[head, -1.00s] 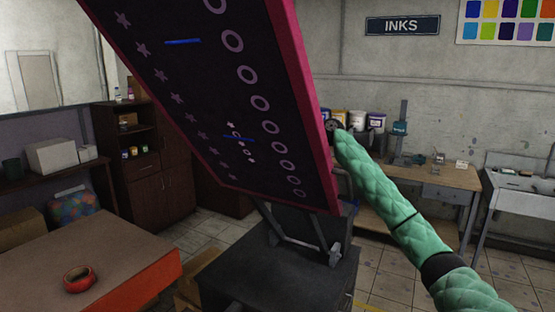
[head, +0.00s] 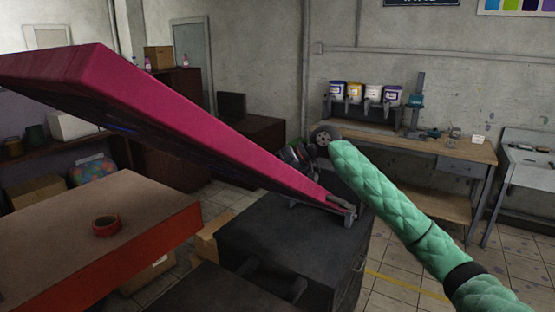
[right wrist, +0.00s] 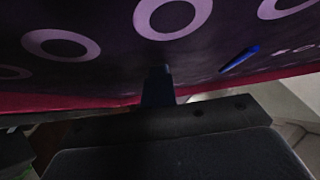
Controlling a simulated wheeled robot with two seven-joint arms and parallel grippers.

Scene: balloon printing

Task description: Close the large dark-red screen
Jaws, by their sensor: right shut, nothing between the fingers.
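The large dark-red screen (head: 190,110) is tilted across the left and middle of the head view. Its near end is raised at the left, and its low end sits at the hinge bracket on the black press base. Its dark face with pale rings (right wrist: 175,55) fills the top of the right wrist view. My right arm reaches in from the right; its gripper (head: 294,154) is at the screen's far side, partly hidden. In the right wrist view the fingers (right wrist: 157,85) are shut and empty, close to the face; contact cannot be told. My left gripper is out of view.
A brown table with a red edge (head: 155,245) carries a roll of red tape (head: 106,225) below the screen. The black press base (head: 290,235) stands in the middle. A workbench (head: 440,150) with several ink buckets is at the back right. Floor at right is open.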

